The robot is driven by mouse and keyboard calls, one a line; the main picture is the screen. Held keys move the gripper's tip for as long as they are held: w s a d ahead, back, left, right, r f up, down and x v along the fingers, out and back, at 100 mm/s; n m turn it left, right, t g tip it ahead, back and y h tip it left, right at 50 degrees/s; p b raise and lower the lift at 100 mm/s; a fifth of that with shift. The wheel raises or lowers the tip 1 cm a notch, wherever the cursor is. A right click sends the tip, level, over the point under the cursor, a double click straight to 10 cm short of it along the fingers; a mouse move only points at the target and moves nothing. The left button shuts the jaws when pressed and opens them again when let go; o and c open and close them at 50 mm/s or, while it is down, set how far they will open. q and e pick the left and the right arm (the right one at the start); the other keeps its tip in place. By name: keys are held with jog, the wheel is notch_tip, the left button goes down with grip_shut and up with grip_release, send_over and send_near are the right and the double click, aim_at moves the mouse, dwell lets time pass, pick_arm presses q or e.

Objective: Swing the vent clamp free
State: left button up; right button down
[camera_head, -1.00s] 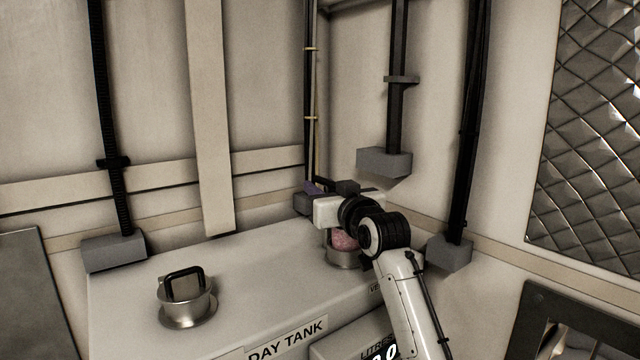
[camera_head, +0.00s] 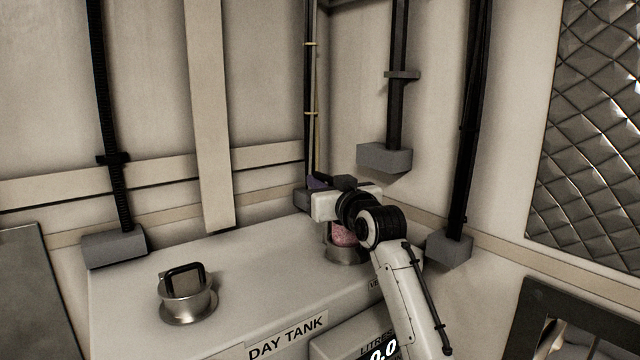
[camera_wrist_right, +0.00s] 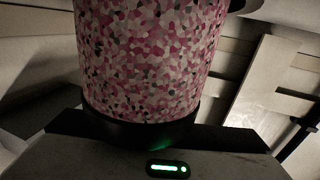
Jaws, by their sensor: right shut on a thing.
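My right gripper (camera_head: 322,188) is at the back right of the day tank's top, beside the wall corner. It is shut on a small purple part (camera_head: 316,183), which I take to be the vent clamp; its fingers and wrist hide most of it. Just below the gripper, a pink speckled cylinder (camera_head: 344,236) stands in a metal collar (camera_head: 346,256) on the tank. The pink cylinder fills the upper middle of the right wrist view (camera_wrist_right: 150,60), close to my gripper's body. My left gripper is not in view.
The white day tank (camera_head: 240,262) has a second metal collar (camera_head: 188,300) with a dark square handle at front left. Grey blocks with black conduits (camera_head: 384,158) hang on the walls around it. The tank top between the two collars is clear.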

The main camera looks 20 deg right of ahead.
jog(key=shift+r+n+y, duration=0.1)
jog(key=shift+n+y, duration=0.2)
jog(key=shift+y, duration=0.2)
jog(key=a+n+g+y+b, duration=0.1)
jog(key=n+g+y, duration=0.1)
jog(key=n+y, duration=0.1)
jog(key=s+a+n+g+y+b, duration=0.1)
jog(key=n+g+y+b, duration=0.1)
jog(key=y, duration=0.3)
jog(key=n+g+y+b, duration=0.2)
jog(key=n+g+y, duration=0.2)
jog(key=shift+s+a+r, duration=0.25)
jog(key=shift+s+a, duration=0.15)
jog(key=shift+n, duration=0.4)
jog(key=c, duration=1.8)
grip_release()
jog(key=shift+f, duration=0.1)
